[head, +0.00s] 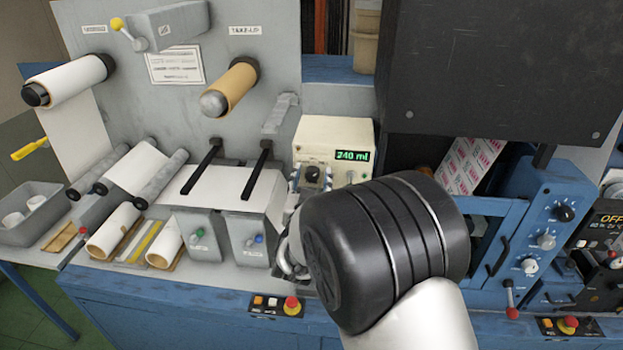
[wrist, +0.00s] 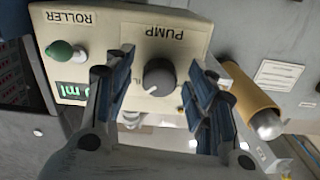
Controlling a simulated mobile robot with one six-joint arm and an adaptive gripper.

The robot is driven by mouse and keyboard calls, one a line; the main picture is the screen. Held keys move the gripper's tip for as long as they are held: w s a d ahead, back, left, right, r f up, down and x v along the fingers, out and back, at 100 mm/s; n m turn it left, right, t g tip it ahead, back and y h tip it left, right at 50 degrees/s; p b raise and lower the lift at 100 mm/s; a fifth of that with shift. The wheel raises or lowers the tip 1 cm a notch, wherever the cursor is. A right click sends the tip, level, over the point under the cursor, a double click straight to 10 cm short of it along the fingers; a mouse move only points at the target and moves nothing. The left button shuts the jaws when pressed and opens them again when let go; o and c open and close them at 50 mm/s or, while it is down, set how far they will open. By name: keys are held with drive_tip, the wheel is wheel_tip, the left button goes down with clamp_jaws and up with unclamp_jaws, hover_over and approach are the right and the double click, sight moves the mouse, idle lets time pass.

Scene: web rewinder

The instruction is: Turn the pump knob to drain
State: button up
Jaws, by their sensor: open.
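The pump knob (head: 313,173) is a dark round knob on the front of a cream pump box (head: 325,131) with a green display reading 240 ml. In the wrist view, which shows the box upside down, the grey-black knob (wrist: 159,77) sits near the word PUMP. My gripper (wrist: 163,65) is open, with one finger on each side of the knob and a visible gap to each. In the head view my gripper (head: 311,180) is partly hidden by my wrist. The setting the knob points to is too small to read.
A green knob (wrist: 62,50) marked ROLLER is on the same box. A brown roll (head: 230,88) on a spindle is up left of the pump. Black levers (head: 258,168) stand left of it. A blue cabinet with dials (head: 546,241) stands at right.

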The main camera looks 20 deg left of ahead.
drive_tip(key=c, duration=1.1)
drive_tip(key=shift+o, duration=0.2)
drive_tip(key=shift+n, duration=0.3)
drive_tip(key=n+b, duration=0.1)
drive_tip(key=n, duration=0.2)
drive_tip(key=shift+n+b, duration=0.3)
drive_tip(key=shift+b, duration=0.1)
drive_tip(key=n, duration=0.4)
drive_tip(key=shift+d+n, duration=0.1)
drive_tip(key=shift+n, duration=0.2)
drive_tip(key=n, duration=0.4)
drive_tip(key=shift+r+n, duration=0.1)
drive_tip(key=shift+n, duration=0.2)
drive_tip(key=shift+d+n+p, duration=0.1)
drive_tip(key=shift+n+p, duration=0.65)
drive_tip(key=shift+n, duration=1.45)
